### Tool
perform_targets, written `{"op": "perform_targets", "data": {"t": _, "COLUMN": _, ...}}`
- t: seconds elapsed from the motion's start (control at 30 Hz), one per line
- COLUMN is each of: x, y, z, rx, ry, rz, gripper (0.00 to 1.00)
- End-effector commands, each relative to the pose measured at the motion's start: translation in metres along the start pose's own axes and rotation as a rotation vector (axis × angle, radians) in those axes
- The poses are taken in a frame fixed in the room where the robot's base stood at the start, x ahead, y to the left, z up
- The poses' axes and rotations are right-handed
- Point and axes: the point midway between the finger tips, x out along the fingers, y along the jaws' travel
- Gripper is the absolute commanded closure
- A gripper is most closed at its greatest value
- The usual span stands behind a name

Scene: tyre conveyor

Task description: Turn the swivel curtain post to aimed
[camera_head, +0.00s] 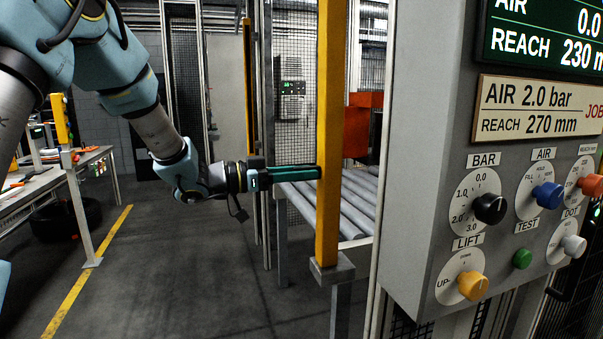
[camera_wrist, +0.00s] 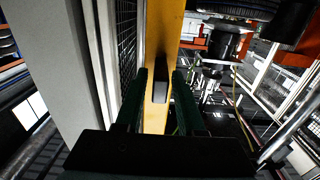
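The curtain post is a tall yellow column (camera_head: 330,120) on a grey block at its foot, standing upright in front of the roller conveyor. My gripper (camera_head: 318,172) reaches in level from the left, its fingertips at the post's left edge. In the wrist view the yellow post (camera_wrist: 171,40) stands upright between my gripper's two dark green fingers (camera_wrist: 160,80), which are apart. A dark oblong piece (camera_wrist: 160,88) shows on the post's face between the fingers. Whether the fingers touch the post or this piece, I cannot tell.
A grey control panel (camera_head: 425,170) with knobs and displays fills the right side, close to the post. Conveyor rollers (camera_head: 352,212) lie behind the post. Another yellow post (camera_head: 248,80) stands further back. A workbench (camera_head: 85,158) is at left; open floor (camera_head: 185,270) lies between.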

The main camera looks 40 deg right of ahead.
Motion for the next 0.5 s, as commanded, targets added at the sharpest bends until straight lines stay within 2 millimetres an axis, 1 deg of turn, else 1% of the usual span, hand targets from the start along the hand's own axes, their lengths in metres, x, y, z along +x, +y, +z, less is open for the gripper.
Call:
{"op": "perform_targets", "data": {"t": 0.03, "x": 0.000, "y": 0.000, "z": 0.000, "rx": 0.000, "ry": 0.000, "rz": 0.000, "gripper": 0.55}}
{"op": "perform_targets", "data": {"t": 0.1, "x": 0.000, "y": 0.000, "z": 0.000, "rx": 0.000, "ry": -0.001, "rz": 0.000, "gripper": 0.50}}
{"op": "perform_targets", "data": {"t": 0.33, "x": -0.001, "y": 0.000, "z": 0.001, "rx": 0.000, "ry": -0.001, "rz": -0.001, "gripper": 0.50}}
{"op": "perform_targets", "data": {"t": 0.43, "x": -0.007, "y": -0.001, "z": 0.001, "rx": 0.000, "ry": -0.001, "rz": -0.003, "gripper": 0.50}}
{"op": "perform_targets", "data": {"t": 0.5, "x": -0.017, "y": -0.001, "z": 0.002, "rx": 0.000, "ry": -0.002, "rz": -0.004, "gripper": 0.50}}
